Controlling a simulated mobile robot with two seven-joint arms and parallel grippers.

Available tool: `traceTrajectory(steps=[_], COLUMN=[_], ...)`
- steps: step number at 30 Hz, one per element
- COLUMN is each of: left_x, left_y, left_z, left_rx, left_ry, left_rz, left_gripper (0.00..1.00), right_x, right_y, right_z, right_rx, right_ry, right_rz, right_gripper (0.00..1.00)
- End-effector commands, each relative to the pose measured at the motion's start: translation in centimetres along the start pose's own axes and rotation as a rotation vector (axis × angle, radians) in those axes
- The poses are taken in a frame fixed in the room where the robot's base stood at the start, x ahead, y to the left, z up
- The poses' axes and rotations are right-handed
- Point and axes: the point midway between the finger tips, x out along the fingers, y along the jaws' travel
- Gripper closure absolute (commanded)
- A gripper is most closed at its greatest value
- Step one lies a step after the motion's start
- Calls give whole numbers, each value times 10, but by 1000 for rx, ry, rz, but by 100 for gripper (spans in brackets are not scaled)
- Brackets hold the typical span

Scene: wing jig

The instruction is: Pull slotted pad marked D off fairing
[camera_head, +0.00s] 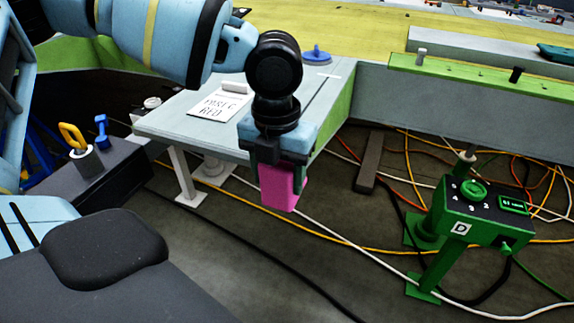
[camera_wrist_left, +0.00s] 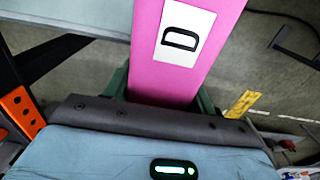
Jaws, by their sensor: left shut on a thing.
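The pink pad (camera_wrist_left: 185,55) carries a white label with a black D in the left wrist view. In the head view the pad (camera_head: 280,187) hangs below my left gripper (camera_head: 277,163), whose jaws are shut on it. The pad is in front of the near right corner of a pale grey panel with a green side (camera_head: 190,124), possibly the fairing. I cannot tell whether the pad touches any edge; its slot is not visible. My right gripper is not in view.
A green control box (camera_head: 485,212), also marked D, stands on a post at the right. Cables (camera_head: 335,238) cross the floor. A white card (camera_head: 219,104) and a blue knobbed disc (camera_head: 317,56) lie behind the gripper. A dark bench with a yellow-handled tool (camera_head: 73,137) is at left.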

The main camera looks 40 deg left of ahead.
Motion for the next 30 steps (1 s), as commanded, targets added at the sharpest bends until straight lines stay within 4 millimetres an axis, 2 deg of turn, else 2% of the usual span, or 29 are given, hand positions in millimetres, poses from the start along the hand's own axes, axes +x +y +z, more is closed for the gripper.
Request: traceTrajectory(steps=[15, 30], left_x=[-1, -2], left_y=[0, 0], left_z=[-19, -40], left_rx=[1, 1], left_ry=[-2, -2], left_rz=[0, 0], left_gripper=[67, 67], right_x=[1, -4], right_y=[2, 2], right_z=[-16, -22], right_rx=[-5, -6], right_ry=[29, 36], right_rz=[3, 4], right_gripper=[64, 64])
